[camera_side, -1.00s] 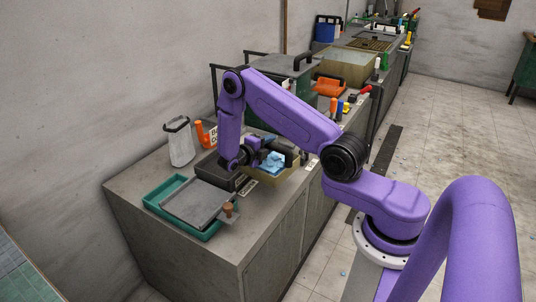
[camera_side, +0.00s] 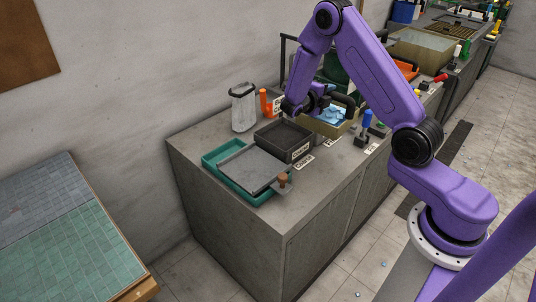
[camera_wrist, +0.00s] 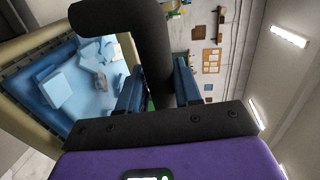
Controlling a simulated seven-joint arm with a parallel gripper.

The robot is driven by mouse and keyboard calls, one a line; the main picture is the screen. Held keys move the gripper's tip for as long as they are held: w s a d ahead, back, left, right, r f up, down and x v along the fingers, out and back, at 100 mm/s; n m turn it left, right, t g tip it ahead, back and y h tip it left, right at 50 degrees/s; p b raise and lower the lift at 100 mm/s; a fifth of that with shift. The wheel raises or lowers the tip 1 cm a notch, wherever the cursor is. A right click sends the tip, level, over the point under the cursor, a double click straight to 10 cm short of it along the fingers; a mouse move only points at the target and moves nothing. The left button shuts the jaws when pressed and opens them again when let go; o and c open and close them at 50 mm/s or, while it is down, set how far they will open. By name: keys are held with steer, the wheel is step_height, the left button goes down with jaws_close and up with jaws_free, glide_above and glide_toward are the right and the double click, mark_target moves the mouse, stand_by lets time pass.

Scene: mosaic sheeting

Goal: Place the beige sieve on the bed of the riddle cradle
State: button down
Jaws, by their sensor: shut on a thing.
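The beige sieve (camera_side: 338,130) holds light blue pieces and has a dark arched handle. It is at the right of a dark box in the side view. In the wrist view the sieve (camera_wrist: 14,52) fills the left, its blue pieces in plain view. My gripper (camera_side: 322,97) is shut on its dark handle; the fingers (camera_wrist: 158,88) sit either side of the bar in the wrist view. I cannot tell how far its underside is above the counter. The riddle cradle seems to be the teal tray (camera_side: 211,158) with a flat grey bed (camera_side: 250,168) and brown knob (camera_side: 283,180), at the counter's near end.
The dark box (camera_side: 297,151) with a label stands between sieve and teal tray. A pale container (camera_side: 243,110) and an orange upright piece (camera_side: 264,102) stand behind. A blue-handled tool (camera_side: 367,119) stands at the right. Green tiled sheeting (camera_side: 75,245) lies at lower left.

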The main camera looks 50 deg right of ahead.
steer(key=w+a+r+n+t+y, duration=0.1)
steer(key=w+a+n+t+y, duration=0.1)
steer(key=a+n+t+y, duration=1.25)
steer(key=s+a+n+y, duration=0.1)
steer(key=s+a+n, duration=0.3)
steer(key=a, duration=0.5)
steer(key=w+f+m, duration=0.1)
steer(key=w+f, duration=1.1)
steer(key=f, duration=0.1)
steer(key=shift+w+a+f, duration=0.25)
steer(key=shift+f, duration=0.1)
steer(key=c, duration=0.8)
jaws_free()
